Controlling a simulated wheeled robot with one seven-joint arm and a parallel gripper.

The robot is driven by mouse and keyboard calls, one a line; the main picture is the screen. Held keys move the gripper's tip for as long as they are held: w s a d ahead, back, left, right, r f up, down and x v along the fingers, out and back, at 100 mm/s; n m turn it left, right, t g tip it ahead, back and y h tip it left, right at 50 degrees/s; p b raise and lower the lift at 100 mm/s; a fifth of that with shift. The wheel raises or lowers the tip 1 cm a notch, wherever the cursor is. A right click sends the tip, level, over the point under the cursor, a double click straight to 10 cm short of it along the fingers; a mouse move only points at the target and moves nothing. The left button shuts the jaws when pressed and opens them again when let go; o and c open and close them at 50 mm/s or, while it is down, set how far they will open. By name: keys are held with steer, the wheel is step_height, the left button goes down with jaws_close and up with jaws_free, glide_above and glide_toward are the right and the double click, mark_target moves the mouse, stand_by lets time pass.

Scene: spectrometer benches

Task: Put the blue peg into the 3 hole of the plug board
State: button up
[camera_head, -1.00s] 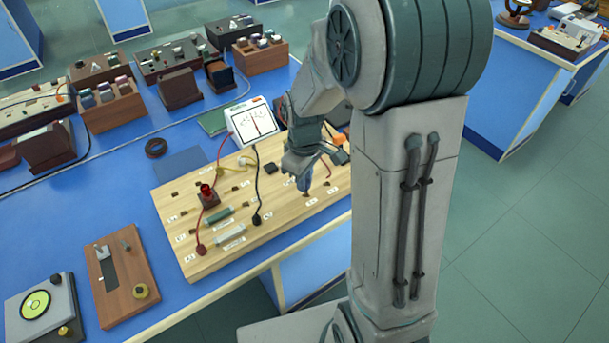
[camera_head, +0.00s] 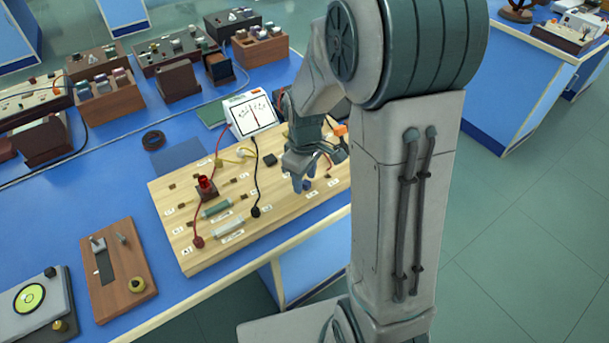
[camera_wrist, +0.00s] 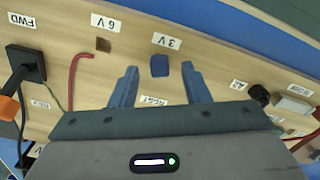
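The blue peg (camera_wrist: 159,66) shows in the wrist view as a small blue block at the spot beside the 3V label (camera_wrist: 166,41). It looks seated in the hole there, but its depth cannot be told. My gripper (camera_wrist: 160,84) is open, with one blue finger on each side of the peg and gaps between. In the head view my gripper (camera_head: 302,187) hangs low over the right part of the wooden plug board (camera_head: 178,235). The peg is hard to tell from the fingers there.
The empty 6V hole (camera_wrist: 103,45) is beside the peg. A white meter (camera_head: 252,116) stands behind the board. A brown switch board (camera_head: 120,268) lies to the left.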

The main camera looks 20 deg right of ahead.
step_height(320, 180, up, 14)
steer(key=shift+p, duration=0.3)
stand_by(0.3)
steer(key=shift+f, duration=0.1)
steer(key=s+m+t, duration=0.2)
steer(key=s+m, duration=0.6)
steer(key=s, duration=0.6)
steer(key=shift+r+t+p, duration=0.35)
steer(key=shift+r+t, duration=0.05)
